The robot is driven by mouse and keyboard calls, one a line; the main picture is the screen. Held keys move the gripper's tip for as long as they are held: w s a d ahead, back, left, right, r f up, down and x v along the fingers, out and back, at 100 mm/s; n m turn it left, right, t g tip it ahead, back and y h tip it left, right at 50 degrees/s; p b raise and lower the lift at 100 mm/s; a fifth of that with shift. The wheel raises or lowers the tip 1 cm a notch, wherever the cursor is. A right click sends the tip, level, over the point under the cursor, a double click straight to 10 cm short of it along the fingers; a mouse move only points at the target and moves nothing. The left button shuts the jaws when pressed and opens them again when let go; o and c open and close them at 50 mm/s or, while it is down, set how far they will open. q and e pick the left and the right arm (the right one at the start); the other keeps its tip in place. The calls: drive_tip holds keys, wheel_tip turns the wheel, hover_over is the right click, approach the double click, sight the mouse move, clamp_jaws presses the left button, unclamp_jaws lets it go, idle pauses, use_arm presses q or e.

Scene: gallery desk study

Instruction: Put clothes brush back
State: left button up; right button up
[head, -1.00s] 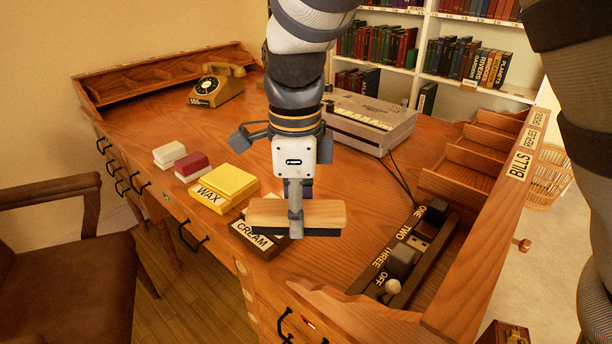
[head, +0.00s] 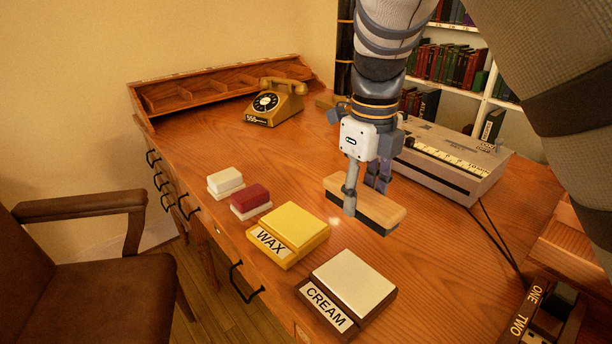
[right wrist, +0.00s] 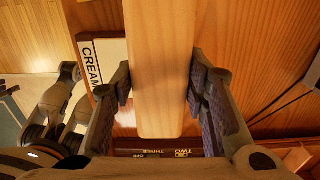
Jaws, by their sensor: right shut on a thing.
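The clothes brush (head: 388,210) has a pale wooden back and dark bristles underneath. My right gripper (head: 364,190) is shut on it, with one finger on each long side. In the head view the brush is level above the desk, behind the CREAM block and right of the WAX block; its exact height is hard to tell. In the right wrist view the brush back (right wrist: 160,70) fills the middle between the fingers. Its bristles are hidden there.
The wooden desk (head: 240,160) holds a white block (head: 225,182), a red block (head: 250,199), a yellow WAX block (head: 305,225), a CREAM block (head: 355,278), a telephone (head: 274,102) and a grey machine (head: 455,160). Bare desk lies between telephone and brush. A cable runs at right.

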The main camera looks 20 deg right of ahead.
drive_tip(key=d+f, duration=0.2)
drive_tip(key=d, duration=0.1)
drive_tip(key=w+d+f, duration=0.1)
drive_tip(key=d+f, duration=0.2)
drive_tip(key=w+d+f+b, duration=0.1)
drive_tip(key=d+f, duration=0.1)
drive_tip(key=d, duration=0.1)
drive_tip(key=shift+d+f, duration=0.2)
drive_tip(key=shift+f, duration=0.2)
drive_tip(key=f, duration=0.3)
drive_tip(key=shift+d+f, duration=0.35)
drive_tip(key=shift+f, duration=0.05)
use_arm(q)
drive_tip(key=shift+s+f+g, duration=0.4)
drive_tip(key=shift+s+f, duration=0.5)
drive_tip(key=shift+s, duration=0.15)
use_arm(e)
drive_tip(key=shift+w, duration=0.1)
drive_tip(key=o, duration=1.1)
